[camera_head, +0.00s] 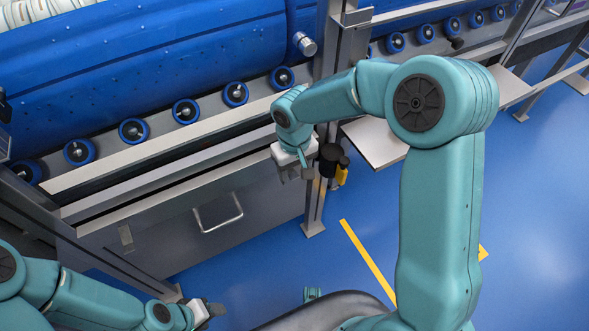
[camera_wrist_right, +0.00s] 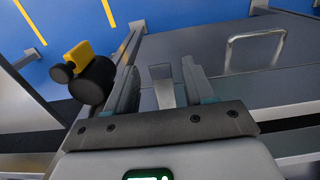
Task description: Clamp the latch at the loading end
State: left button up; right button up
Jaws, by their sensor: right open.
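My right gripper (camera_head: 293,173) is open and empty in front of the machine's side, near the post. In the right wrist view its two fingers (camera_wrist_right: 160,85) stand apart. A small grey metal tab (camera_wrist_right: 163,84) shows between them, beyond the tips; in the head view I cannot make it out. A black fitting with a yellow part (camera_head: 341,172) is just right of the gripper, by the post. It shows left of the fingers in the right wrist view (camera_wrist_right: 92,75), apart from them. I cannot tell which piece is the latch. My left gripper (camera_head: 212,310) is low at bottom left, its jaws unclear.
A grey panel with a metal handle (camera_head: 218,212) lies below the row of blue rollers (camera_head: 185,111). A large blue drum (camera_head: 140,65) lies behind. A grey shelf (camera_head: 375,143) juts out right of the post. The blue floor (camera_head: 535,200) is clear at right.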

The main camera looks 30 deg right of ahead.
aim_at(295, 177)
grip_shut()
jog(key=f+t+b, duration=0.1)
jog(key=b, duration=0.4)
jog(key=f+t+b, duration=0.1)
jog(key=t+b, duration=0.1)
jog(key=b, duration=0.4)
jog(key=f+t+b, duration=0.1)
jog(key=t+b, duration=0.1)
jog(key=b, duration=0.4)
jog(key=shift+s+f, duration=0.25)
jog(key=shift+f, duration=0.1)
jog(key=t+b, duration=0.1)
jog(key=b, duration=0.4)
jog(key=shift+t, duration=0.4)
jog(key=shift+w+b, duration=0.1)
jog(key=shift+b, duration=0.35)
pick_arm(q)
notch_tip(295, 177, down, 22)
jog(key=w+a, duration=0.1)
jog(key=shift+w+a+n+t, duration=0.2)
jog(key=shift+w+n+t, duration=0.05)
jog(key=shift+n+t, duration=0.05)
pick_arm(e)
jog(key=shift+r, duration=0.1)
